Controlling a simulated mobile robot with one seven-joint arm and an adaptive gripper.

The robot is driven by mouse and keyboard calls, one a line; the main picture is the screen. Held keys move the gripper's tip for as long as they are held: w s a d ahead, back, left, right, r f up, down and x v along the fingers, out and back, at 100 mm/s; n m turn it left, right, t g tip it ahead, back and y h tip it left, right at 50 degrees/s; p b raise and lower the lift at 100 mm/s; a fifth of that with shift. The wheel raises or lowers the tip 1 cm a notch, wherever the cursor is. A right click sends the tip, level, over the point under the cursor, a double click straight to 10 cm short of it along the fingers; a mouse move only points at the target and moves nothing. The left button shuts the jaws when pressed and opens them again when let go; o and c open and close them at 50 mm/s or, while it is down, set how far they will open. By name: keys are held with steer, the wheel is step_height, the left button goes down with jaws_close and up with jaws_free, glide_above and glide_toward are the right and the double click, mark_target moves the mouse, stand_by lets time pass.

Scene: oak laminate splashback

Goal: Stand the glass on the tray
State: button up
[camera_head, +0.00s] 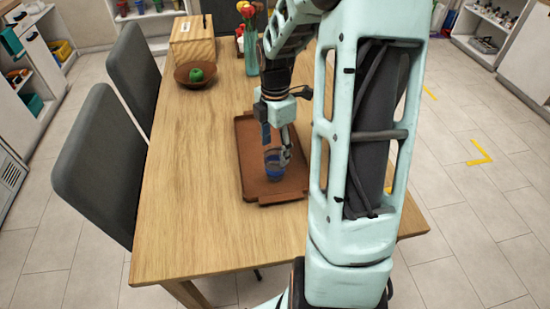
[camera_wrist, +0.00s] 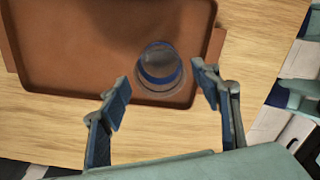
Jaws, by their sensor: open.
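The glass (camera_wrist: 160,68) is clear with a blue band and stands on the brown tray (camera_wrist: 70,45), close to one long edge in the wrist view. In the head view the glass (camera_head: 273,168) shows low on the tray (camera_head: 284,190), partly hidden by my gripper. My gripper (camera_wrist: 162,82) is open, with one finger on each side of the glass and a gap to the glass on both sides. In the head view my gripper (camera_head: 277,150) points down over the tray. My arm hides the tray's right part.
The wooden table (camera_head: 190,190) is clear to the left of the tray. At its far end are a bowl (camera_head: 196,82) with a green apple (camera_head: 196,74), a wooden box (camera_head: 192,42) and a vase with flowers (camera_head: 250,55). Grey chairs (camera_head: 98,160) stand along the left side.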

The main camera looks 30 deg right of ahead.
steer(key=shift+r, duration=1.45)
